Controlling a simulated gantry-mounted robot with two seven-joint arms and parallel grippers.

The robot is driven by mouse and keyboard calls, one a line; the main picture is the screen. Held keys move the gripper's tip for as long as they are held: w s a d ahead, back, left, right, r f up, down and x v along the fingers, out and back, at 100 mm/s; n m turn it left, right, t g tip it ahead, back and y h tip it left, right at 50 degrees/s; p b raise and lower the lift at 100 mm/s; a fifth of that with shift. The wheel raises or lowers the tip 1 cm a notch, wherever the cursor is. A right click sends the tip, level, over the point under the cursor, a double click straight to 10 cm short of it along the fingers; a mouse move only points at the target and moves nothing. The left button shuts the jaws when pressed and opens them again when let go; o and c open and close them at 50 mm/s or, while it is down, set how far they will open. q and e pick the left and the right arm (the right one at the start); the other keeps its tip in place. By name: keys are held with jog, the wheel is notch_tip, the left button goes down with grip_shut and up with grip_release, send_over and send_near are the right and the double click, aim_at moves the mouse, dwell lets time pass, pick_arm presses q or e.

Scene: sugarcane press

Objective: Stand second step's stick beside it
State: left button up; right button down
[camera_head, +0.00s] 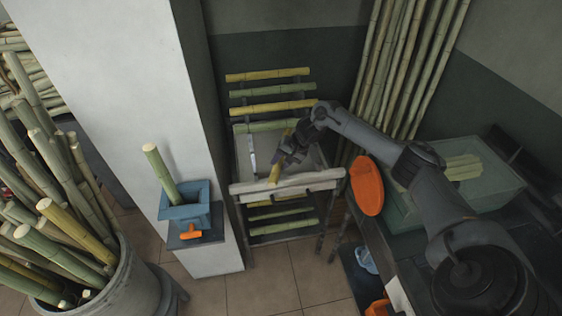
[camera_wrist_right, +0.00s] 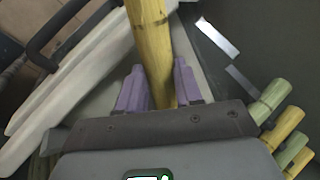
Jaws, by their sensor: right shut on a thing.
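My right gripper (camera_head: 284,158) is shut on a yellow cane stick (camera_head: 273,174) above the pale tray of the rack. In the right wrist view the yellow stick (camera_wrist_right: 151,40) runs between the two purple fingers of my right gripper (camera_wrist_right: 160,88). On the rack's upper steps lie a yellow stick (camera_head: 267,75), a green stick (camera_head: 269,90), another yellow stick (camera_head: 271,107) and a green stick (camera_head: 264,126). More sticks lie on steps below the tray, partly hidden by it. My left gripper is out of view.
A blue press (camera_head: 186,207) with an upright green stick (camera_head: 160,170) stands left of the rack. A large bin (camera_head: 130,285) of canes stands at front left. An orange oval (camera_head: 367,186) and a glass tank (camera_head: 470,185) are on the right. Tall canes lean behind.

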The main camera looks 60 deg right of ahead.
jog(key=shift+f+p, duration=0.3)
jog(key=shift+f, duration=0.15)
jog(key=c, duration=0.8)
grip_release()
jog(key=shift+o, duration=0.2)
